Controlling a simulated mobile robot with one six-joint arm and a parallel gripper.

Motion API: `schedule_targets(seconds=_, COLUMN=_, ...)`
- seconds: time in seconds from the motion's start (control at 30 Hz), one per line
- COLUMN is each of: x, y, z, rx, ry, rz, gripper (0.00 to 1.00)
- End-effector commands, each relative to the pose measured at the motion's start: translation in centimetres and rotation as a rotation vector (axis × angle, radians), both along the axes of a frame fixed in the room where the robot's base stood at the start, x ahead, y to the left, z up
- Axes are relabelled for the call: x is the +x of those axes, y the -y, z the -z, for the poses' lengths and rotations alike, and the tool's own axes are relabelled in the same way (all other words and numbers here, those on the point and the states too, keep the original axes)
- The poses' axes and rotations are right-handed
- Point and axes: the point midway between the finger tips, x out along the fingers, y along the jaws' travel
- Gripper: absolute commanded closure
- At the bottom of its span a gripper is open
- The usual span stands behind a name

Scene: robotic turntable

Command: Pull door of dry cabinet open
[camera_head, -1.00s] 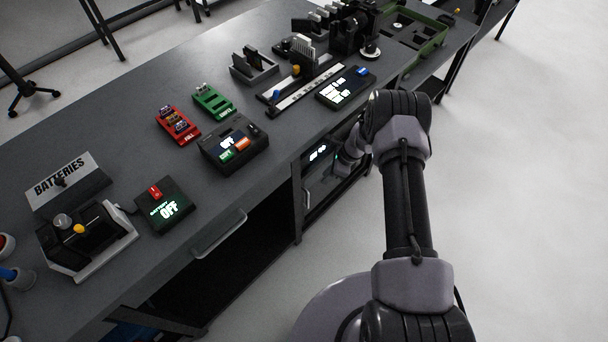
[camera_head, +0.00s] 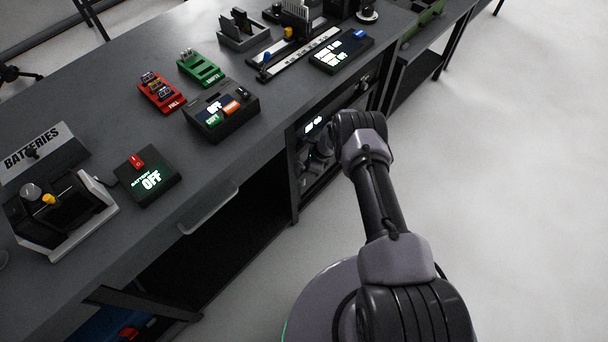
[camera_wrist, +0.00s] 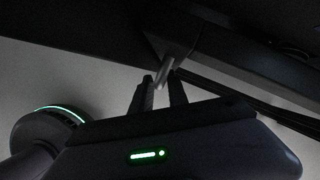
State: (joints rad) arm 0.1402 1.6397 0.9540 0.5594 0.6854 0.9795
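The dry cabinet (camera_head: 313,125) sits under the bench, with a lit display at the top of its dark front. My gripper is at the cabinet front, mostly hidden behind my arm in the head view. In the dim wrist view, my gripper (camera_wrist: 161,80) has its two dark fingers a small gap apart. A pale bar (camera_wrist: 164,70), which looks like the door handle, lies between the fingertips. I cannot tell whether both fingers touch it. The door looks closed or nearly so, but my arm covers part of it.
The bench top (camera_head: 100,95) above carries a battery tester (camera_head: 148,178), a red tray (camera_head: 160,93), a green tray (camera_head: 199,68) and a control box (camera_head: 220,110). A bench rail handle (camera_head: 208,207) juts out left of the cabinet. The floor at right is clear.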

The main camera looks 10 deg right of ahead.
Motion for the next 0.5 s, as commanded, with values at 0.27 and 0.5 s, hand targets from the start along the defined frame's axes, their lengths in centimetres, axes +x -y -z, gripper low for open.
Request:
schedule_targets(seconds=0.27, x=0.15, y=-0.26, z=0.57, rx=0.001, ry=0.001, rz=0.0, gripper=0.8)
schedule_targets(seconds=0.5, x=0.14, y=-0.25, z=0.55, rx=0.001, ry=0.001, rz=0.0, gripper=1.0)
